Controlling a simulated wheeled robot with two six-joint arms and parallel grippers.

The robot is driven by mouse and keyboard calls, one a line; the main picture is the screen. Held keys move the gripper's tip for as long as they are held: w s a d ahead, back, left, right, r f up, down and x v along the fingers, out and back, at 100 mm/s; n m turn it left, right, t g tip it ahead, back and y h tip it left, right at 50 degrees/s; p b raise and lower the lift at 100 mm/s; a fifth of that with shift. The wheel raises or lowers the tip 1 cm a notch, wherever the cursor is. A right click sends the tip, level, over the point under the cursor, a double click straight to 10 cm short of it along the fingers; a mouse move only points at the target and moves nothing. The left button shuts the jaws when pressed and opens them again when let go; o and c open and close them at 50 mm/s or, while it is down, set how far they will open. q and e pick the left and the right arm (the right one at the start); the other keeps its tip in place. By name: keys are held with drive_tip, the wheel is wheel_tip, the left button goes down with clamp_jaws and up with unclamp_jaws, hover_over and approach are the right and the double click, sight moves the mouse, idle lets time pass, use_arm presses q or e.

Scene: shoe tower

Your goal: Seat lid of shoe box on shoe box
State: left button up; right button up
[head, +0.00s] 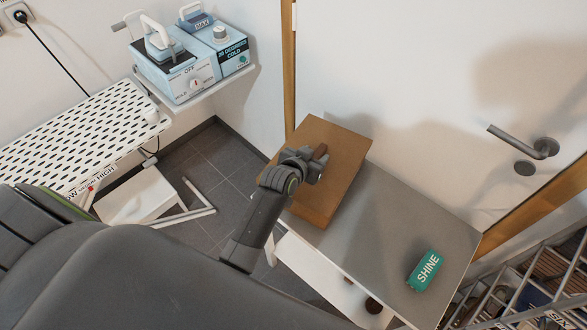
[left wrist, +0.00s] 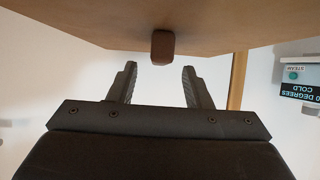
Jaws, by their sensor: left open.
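The shoe box (head: 313,213) is brown and stands at the left end of a grey tabletop. Its top is covered by a flat brown lid (head: 343,149) with a small dark brown knob (head: 320,152). I cannot make out a seam between lid and box, so how closely the lid sits is unclear. My left gripper (head: 316,161) is at the knob, above the lid. In the left wrist view the fingers (left wrist: 157,75) are open, with the knob (left wrist: 163,48) in line with the gap between them. The lid surface (left wrist: 110,22) fills the top. My right gripper is out of view.
A teal SHINE block (head: 425,270) lies at the right of the grey tabletop (head: 390,230); the top between it and the box is clear. A white ironing board (head: 85,135) and blue appliances (head: 190,65) are at left, a metal rack (head: 520,290) at lower right.

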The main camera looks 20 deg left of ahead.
use_arm(q)
drive_tip(key=b+v, duration=0.1)
drive_tip(key=v, duration=1.4)
drive_tip(key=shift+s, duration=0.15)
drive_tip(key=s+a+f+n+g+y, duration=0.1)
drive_tip(key=s+a+f+g, duration=0.2)
drive_tip(key=s, duration=0.4)
drive_tip(key=s+a+f+g+y, duration=0.1)
drive_tip(key=s+a+g, duration=0.25)
drive_tip(key=s, duration=0.25)
drive_tip(key=s+a+f+n+g+y, duration=0.1)
drive_tip(key=s+a+f+g, duration=0.1)
drive_tip(key=s+a, duration=0.35)
wheel_tip(320, 180, down, 25)
drive_tip(key=s+g, duration=0.1)
drive_tip(key=s, duration=0.1)
drive_tip(key=s+f+g, duration=0.1)
drive_tip(key=s+f, duration=1.4)
drive_tip(key=shift+d+f+h, duration=0.3)
drive_tip(key=shift+d, duration=0.05)
drive_tip(key=shift+g, duration=0.25)
